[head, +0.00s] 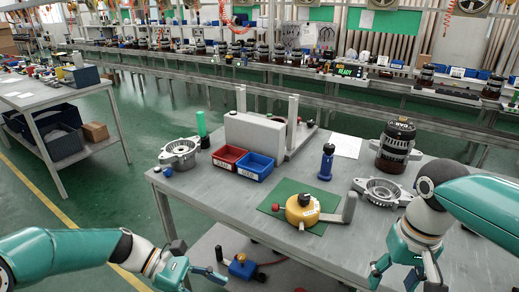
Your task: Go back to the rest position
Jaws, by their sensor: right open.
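My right gripper (406,272) hangs at the front right, in front of the table's edge. Its two fingers are spread and nothing shows between them. My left gripper (205,268) is low at the front left, short of the table, pointing right. Its fingers show only partly, so I cannot tell whether they are open or shut. No object shows in it.
The grey worktable (215,205) holds a yellow round fixture (302,210) on a green mat, red (229,157) and blue (255,166) bins, metal housings (180,153) (383,191) and an alternator (396,147). A side table (52,95) stands left. Green floor (110,195) between is clear.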

